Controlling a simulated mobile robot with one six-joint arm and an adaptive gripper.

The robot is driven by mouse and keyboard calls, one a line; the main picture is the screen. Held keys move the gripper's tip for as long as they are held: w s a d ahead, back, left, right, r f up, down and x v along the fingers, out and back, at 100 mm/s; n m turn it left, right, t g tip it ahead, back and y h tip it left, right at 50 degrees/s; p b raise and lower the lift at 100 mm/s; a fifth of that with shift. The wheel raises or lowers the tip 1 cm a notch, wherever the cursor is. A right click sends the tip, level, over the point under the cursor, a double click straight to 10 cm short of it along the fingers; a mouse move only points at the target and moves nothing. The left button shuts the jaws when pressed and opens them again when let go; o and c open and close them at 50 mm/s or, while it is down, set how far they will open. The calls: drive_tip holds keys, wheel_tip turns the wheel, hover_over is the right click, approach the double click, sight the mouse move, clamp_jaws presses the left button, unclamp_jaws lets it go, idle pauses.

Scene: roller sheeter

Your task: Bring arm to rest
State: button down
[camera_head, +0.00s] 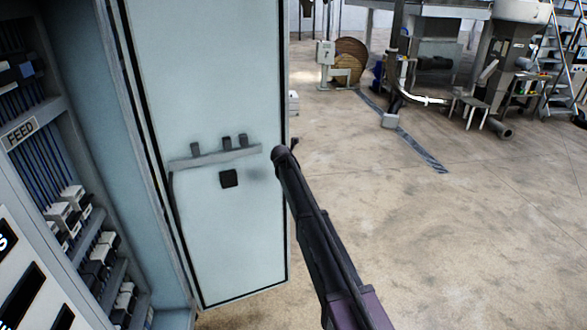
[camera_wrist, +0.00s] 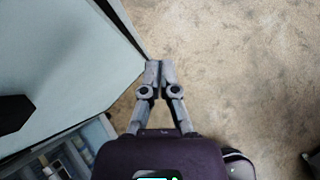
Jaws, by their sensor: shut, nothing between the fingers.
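My gripper (camera_wrist: 160,68) shows in the wrist view with its two grey fingers together and nothing between them. It points past the edge of a pale cabinet door, with bare floor beyond the fingertips. In the head view my dark arm (camera_head: 322,245) rises from the bottom centre in front of the right edge of the open cabinet door (camera_head: 220,90). I cannot make out the gripper fingers in the head view. The door also fills the left side of the wrist view (camera_wrist: 60,50).
Concrete floor (camera_head: 440,240) lies free to the right. Machinery (camera_head: 430,60) and a stepladder (camera_head: 560,65) stand at the back right.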

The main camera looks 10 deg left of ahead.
idle(0.3)
drive_tip(key=s+d+f+m+g+b, duration=0.25)
drive_tip(key=s+d+f+m, duration=0.25)
drive_tip(key=s+d+m, duration=0.45)
drive_tip(key=s+d+f+m+g+b, duration=0.3)
drive_tip(key=s+d+m, duration=0.4)
drive_tip(key=s+d, duration=0.55)
drive_tip(key=s+d+f+m+g+y+b, duration=0.1)
drive_tip(key=s+d+f+m+b, duration=0.1)
drive_tip(key=s+m, duration=0.6)
drive_tip(key=s+d+f+m+g+b, duration=0.2)
drive_tip(key=s+d+f+m, duration=0.3)
drive_tip(key=s, duration=1.4)
drive_tip(key=d+m, duration=0.2)
drive_tip(key=m, duration=0.2)
drive_tip(key=shift+s+f+y, duration=0.2)
drive_tip(key=shift+y, duration=0.2)
drive_tip(key=shift+a, duration=0.1)
drive_tip(key=shift+w+a, duration=0.1)
drive_tip(key=shift+w, duration=0.05)
